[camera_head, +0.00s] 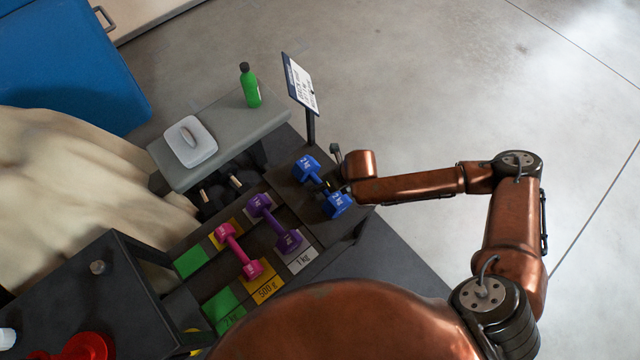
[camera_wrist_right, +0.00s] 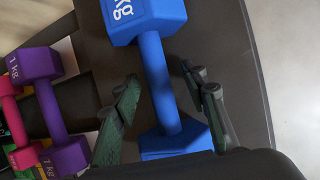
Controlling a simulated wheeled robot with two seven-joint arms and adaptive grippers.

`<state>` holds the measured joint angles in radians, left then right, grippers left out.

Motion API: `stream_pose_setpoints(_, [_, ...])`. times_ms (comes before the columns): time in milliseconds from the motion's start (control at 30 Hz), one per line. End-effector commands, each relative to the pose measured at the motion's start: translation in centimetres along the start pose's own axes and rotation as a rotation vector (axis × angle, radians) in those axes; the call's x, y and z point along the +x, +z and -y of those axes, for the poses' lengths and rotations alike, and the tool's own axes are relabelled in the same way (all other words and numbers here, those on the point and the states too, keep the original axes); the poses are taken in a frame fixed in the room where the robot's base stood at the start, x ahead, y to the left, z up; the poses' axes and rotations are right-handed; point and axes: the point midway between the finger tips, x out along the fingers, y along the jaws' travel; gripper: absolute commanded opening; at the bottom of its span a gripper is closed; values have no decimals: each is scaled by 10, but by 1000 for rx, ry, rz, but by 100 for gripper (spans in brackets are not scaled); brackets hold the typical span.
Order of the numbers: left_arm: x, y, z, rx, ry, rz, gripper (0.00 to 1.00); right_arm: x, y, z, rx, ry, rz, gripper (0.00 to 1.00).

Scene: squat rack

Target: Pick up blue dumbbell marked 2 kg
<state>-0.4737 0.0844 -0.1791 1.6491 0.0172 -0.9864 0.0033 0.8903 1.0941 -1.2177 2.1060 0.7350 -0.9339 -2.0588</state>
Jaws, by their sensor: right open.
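The blue dumbbell (camera_head: 337,204) lies on the dark rack shelf, at the right end of the row of dumbbells. Its marking looks like 2 kg in the head view; in the right wrist view, only "kg" shows clearly on the upper head of the blue dumbbell (camera_wrist_right: 155,62). My right gripper (camera_head: 332,178) is at the dumbbell's handle. In the right wrist view my right gripper (camera_wrist_right: 161,80) is open, with one finger on each side of the handle and visible gaps to it. My left gripper is not in view.
A purple dumbbell (camera_head: 264,207) and a pink dumbbell (camera_head: 239,252) lie to the left on the rack. A grey bench (camera_head: 232,127) holds a green bottle (camera_head: 250,87) and a white container (camera_head: 190,142). A sign on a post (camera_head: 300,86) stands behind the blue dumbbell. Open floor lies right.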

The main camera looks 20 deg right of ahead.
Motion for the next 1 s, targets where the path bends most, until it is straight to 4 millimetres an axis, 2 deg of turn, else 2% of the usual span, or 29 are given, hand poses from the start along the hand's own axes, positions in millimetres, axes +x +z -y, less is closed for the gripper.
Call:
stream_pose_setpoints(267, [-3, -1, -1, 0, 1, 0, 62, 1, 1, 0, -1, 0, 1, 40])
stream_pose_setpoints(867, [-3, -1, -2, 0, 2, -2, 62, 1, 0, 0, -1, 0, 1, 0])
stream_pose_setpoints(1000, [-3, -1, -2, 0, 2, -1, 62, 1, 0, 0, -1, 0, 1, 0])
